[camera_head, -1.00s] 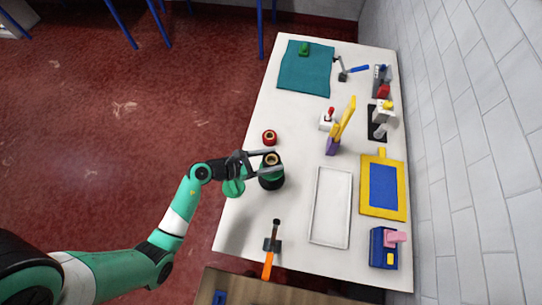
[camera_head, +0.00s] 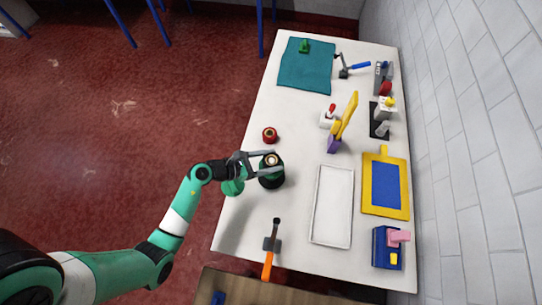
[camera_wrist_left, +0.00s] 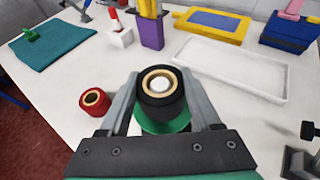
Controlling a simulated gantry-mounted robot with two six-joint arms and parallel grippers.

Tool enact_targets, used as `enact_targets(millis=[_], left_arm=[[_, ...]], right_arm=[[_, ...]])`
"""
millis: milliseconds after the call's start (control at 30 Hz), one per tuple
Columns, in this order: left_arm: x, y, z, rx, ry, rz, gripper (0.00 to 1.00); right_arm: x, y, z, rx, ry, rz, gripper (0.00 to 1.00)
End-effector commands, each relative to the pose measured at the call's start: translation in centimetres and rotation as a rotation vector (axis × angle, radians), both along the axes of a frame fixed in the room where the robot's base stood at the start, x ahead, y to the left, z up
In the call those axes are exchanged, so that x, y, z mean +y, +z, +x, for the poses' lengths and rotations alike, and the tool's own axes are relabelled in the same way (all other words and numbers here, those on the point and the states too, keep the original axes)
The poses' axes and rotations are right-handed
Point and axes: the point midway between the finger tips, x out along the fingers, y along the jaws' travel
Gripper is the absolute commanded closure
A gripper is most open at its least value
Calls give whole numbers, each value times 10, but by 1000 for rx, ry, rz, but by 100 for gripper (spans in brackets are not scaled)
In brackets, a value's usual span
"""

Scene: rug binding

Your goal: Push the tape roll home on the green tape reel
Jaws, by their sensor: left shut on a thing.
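The tape roll (camera_wrist_left: 161,100) is black with a tan core ring, and a pale spindle top shows in its hole in the left wrist view. My left gripper (camera_wrist_left: 163,98) is shut on it, one finger on each side. The green tape reel (camera_wrist_left: 163,127) shows as a green disc under the roll, so the roll is around the reel's spindle. Whether a gap remains beneath the roll is hidden. In the head view my left gripper (camera_head: 268,164) reaches in from the left over the reel's dark and green base (camera_head: 271,181). My right gripper is not in view.
A red roll (camera_head: 270,135) stands just behind the reel, near the table's left edge. A white tray (camera_head: 332,207) lies to the right. An orange-handled tool (camera_head: 269,258) is in front. A teal mat (camera_head: 306,66) lies at the back. Bare table surrounds the reel.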

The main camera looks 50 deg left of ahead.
Motion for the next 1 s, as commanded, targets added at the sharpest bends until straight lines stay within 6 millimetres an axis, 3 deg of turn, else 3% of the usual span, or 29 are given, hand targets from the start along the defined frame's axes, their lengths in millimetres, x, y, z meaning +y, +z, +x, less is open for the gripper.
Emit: enact_targets(millis=[133, 167, 333, 767, 1000], left_arm=[[0, -5, 0, 0, 0, 0, 90], [0, -4, 0, -1, 0, 0, 32], [0, -3, 0, -1, 0, 0, 2], [1, -3, -1, 0, 1, 0, 1], [12, 13, -32, -1, 7, -1, 1]], right_arm=[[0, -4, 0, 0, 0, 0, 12], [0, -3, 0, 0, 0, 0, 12], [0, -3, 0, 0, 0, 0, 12], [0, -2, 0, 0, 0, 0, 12], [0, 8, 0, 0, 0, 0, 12]])
